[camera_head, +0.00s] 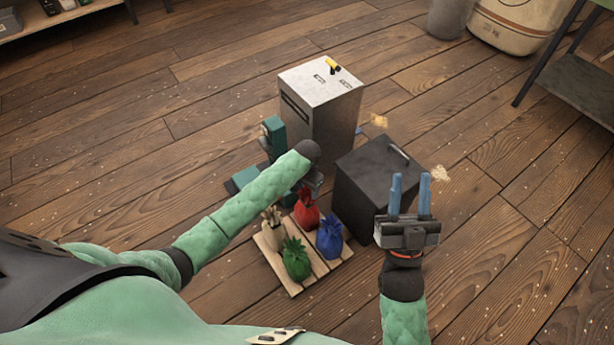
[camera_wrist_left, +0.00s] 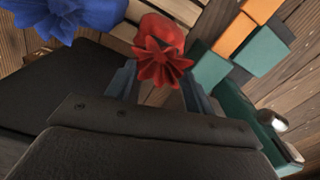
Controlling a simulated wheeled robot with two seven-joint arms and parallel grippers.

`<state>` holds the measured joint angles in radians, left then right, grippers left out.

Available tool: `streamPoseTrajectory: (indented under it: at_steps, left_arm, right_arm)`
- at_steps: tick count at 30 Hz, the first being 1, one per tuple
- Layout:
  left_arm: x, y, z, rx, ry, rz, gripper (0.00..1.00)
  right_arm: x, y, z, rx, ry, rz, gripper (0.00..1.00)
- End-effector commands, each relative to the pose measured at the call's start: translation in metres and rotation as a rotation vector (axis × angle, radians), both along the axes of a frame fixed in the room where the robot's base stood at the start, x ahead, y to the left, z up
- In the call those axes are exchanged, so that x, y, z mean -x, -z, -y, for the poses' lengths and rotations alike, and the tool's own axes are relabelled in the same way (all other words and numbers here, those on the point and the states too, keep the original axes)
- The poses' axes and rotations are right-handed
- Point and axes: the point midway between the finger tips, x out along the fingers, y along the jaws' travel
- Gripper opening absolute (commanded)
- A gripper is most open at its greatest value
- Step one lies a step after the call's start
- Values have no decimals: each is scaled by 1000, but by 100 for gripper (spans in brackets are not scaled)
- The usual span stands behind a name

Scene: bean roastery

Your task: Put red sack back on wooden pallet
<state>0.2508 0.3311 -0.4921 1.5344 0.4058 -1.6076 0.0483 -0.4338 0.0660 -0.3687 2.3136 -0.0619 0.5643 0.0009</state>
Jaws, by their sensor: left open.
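The red sack (camera_head: 306,212) appears to stand on the far part of the wooden pallet (camera_head: 291,287), its tied top up. My left gripper (camera_head: 312,188) is just above and beside it, partly hidden by my forearm. In the left wrist view the red sack (camera_wrist_left: 160,48) shows between the two open fingers of my left gripper (camera_wrist_left: 160,78). I cannot tell whether they touch it. Pallet slats (camera_wrist_left: 178,9) show behind it. My right gripper (camera_head: 410,192) is open and empty, fingers up, right of the pallet.
Blue (camera_head: 330,238), green (camera_head: 296,259) and cream (camera_head: 272,232) sacks stand on the pallet. A black box (camera_head: 375,185) is close on its right, a tall grey box (camera_head: 322,105) behind. A teal machine (camera_head: 273,132) is partly hidden by my left arm.

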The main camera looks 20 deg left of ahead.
Motion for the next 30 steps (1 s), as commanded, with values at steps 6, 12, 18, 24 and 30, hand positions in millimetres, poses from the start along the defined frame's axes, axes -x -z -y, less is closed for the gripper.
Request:
streamPoseTrajectory:
  at_steps: [6, 12, 18, 24, 30]
  left_arm:
    - [0, -21, 0, -1, 0, 1, 53]
    - [0, -38, -1, 0, 0, 1, 53]
    - [-1, -55, -1, 0, -1, 1, 53]
    - [0, -65, 0, 0, -1, 0, 53]
    - [3, -63, 9, 21, 3, 32, 53]
  right_arm:
    - [-18, 40, -7, 36, -7, -147, 36]
    - [-30, 78, -12, 70, -15, -277, 36]
    - [-38, 114, -15, 98, -22, -394, 36]
    - [-41, 137, -17, 115, -27, -467, 36]
    - [-42, 146, -18, 122, -28, -493, 36]
